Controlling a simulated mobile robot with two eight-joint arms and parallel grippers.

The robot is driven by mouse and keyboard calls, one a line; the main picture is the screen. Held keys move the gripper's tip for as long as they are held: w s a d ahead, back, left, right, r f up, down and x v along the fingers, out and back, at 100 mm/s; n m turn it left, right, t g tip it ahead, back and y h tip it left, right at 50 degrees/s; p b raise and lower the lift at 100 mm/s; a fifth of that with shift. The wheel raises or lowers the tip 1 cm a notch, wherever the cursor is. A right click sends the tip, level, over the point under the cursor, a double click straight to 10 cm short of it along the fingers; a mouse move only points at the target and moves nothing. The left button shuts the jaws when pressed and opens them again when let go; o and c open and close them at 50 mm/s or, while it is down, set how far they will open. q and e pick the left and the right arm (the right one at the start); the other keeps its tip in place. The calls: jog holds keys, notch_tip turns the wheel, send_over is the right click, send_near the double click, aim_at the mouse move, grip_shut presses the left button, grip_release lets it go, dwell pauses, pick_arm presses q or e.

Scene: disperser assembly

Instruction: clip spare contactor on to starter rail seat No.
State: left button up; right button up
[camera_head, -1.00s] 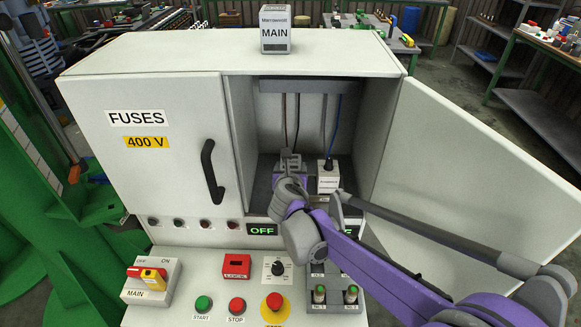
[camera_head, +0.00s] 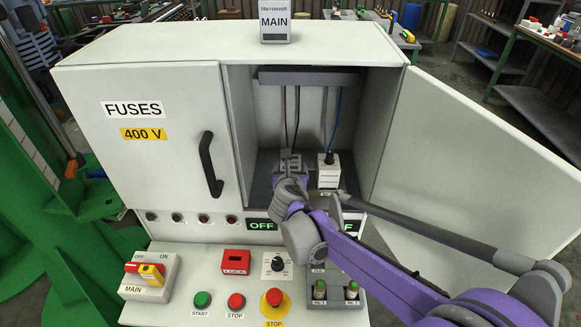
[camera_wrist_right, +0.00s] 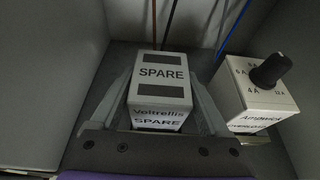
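The spare contactor (camera_wrist_right: 159,75) is a pale grey block marked SPARE, with dark bands on top. It also shows small in the head view (camera_head: 290,160), inside the open cabinet bay. My right gripper (camera_head: 290,173) reaches into the bay. In the right wrist view the fingers of my right gripper (camera_wrist_right: 162,98) lie along both sides of the block and appear closed on it. The block stands upright near the bay floor; its underside is hidden, so I cannot tell whether it touches a rail or seat. My left gripper is out of view.
A white dial unit (camera_wrist_right: 262,97) stands close to the right of the contactor. Wires hang from a grey duct (camera_head: 311,77) at the back. The open door (camera_head: 470,150) bounds the right side. A console (camera_head: 205,262) with switches and buttons lies in front.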

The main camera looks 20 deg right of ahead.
jog(key=shift+o, duration=1.2)
jog(key=p+v, duration=0.1)
jog(key=v, duration=1)
jog(key=shift+d, duration=0.1)
